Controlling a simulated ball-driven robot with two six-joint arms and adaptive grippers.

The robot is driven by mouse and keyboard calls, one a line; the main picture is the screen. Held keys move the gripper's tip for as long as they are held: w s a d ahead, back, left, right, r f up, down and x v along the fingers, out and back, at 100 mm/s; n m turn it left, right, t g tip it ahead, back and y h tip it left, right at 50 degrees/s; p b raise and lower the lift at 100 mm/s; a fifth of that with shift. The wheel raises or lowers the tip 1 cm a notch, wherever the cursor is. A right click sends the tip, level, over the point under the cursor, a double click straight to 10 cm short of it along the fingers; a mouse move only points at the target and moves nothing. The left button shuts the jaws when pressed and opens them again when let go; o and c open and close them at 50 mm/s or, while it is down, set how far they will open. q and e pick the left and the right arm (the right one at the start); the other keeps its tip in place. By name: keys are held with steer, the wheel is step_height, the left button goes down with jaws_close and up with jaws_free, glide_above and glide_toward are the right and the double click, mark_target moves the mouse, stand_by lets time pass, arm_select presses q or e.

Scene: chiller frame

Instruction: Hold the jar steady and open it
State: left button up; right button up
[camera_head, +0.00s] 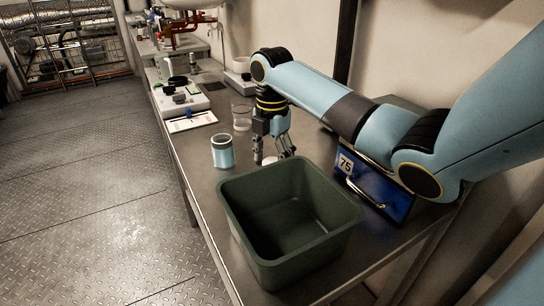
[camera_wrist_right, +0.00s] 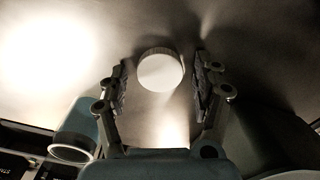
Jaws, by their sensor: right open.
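The jar (camera_head: 223,155) stands upright on the metal table, light blue with a pale rim; its mouth looks open. In the right wrist view the jar (camera_wrist_right: 77,128) is at the lower left, outside my fingers. A round white lid (camera_head: 269,160) lies on the table to the right of the jar, apart from it. My right gripper (camera_head: 273,156) points down over the lid with its fingers spread. In the right wrist view the lid (camera_wrist_right: 160,71) sits between the open fingers, with a gap on both sides. My left gripper is out of view.
A dark green bin (camera_head: 234,222) stands on the table's near part, close to my right gripper. A blue box marked 75 (camera_head: 372,185) is to its right. A clear glass (camera_head: 242,116) and a scale (camera_head: 181,104) stand farther back. The table's left edge is near the jar.

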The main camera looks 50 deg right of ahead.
mark_target(272, 162)
step_height(272, 162, up, 12)
steer(key=p, duration=0.2)
steer(key=shift+r, duration=0.15)
